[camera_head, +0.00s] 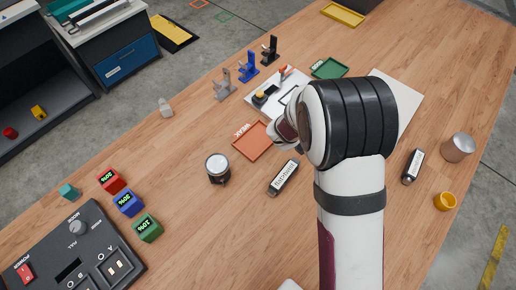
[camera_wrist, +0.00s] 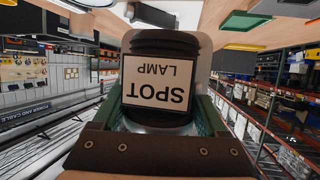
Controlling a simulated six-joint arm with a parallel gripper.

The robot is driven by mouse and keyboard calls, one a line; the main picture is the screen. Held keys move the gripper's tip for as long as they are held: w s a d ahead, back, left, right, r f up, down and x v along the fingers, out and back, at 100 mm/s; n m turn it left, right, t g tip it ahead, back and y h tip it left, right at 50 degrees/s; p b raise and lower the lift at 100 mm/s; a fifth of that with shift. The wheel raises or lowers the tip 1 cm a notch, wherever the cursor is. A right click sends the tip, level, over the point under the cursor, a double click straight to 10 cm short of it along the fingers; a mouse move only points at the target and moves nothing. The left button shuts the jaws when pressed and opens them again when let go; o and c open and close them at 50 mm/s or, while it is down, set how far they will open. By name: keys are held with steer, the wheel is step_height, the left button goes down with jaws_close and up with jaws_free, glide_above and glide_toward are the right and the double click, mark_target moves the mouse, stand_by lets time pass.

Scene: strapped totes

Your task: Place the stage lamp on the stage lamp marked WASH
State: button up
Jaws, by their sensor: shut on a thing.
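My gripper (camera_wrist: 160,115) is shut on a dark stage lamp (camera_wrist: 158,45) with a white label reading SPOT LAMP, upside down in the wrist view. In the head view my arm's wrist hides most of the gripper and the held lamp. A short dark cylinder with a pale round top (camera_head: 218,168) stands upright on the table, left of my arm and apart from it. It may be the other stage lamp. I cannot read a WASH mark on anything in view.
An orange tray (camera_head: 252,141) lies near my gripper. A labelled black device (camera_head: 283,178) lies in front of it. Coloured cubes (camera_head: 129,203) and a control box (camera_head: 75,258) are at left. A metal can (camera_head: 458,147) and yellow cup (camera_head: 445,201) stand right.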

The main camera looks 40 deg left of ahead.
steer(key=s+a+r+n+y, duration=0.2)
steer(key=s+a+y, duration=0.1)
steer(key=s+a, duration=0.8)
steer(key=n+y, duration=0.2)
steer(key=n, duration=0.1)
glide_above(222, 156)
step_height(222, 156, down, 6)
steer(key=shift+f, duration=0.2)
steer(key=shift+f, duration=0.15)
steer(key=o, duration=1.6)
steer(key=shift+c, duration=0.2)
steer(key=shift+r, duration=0.2)
steer(key=v, duration=1.2)
steer(key=shift+d, duration=0.15)
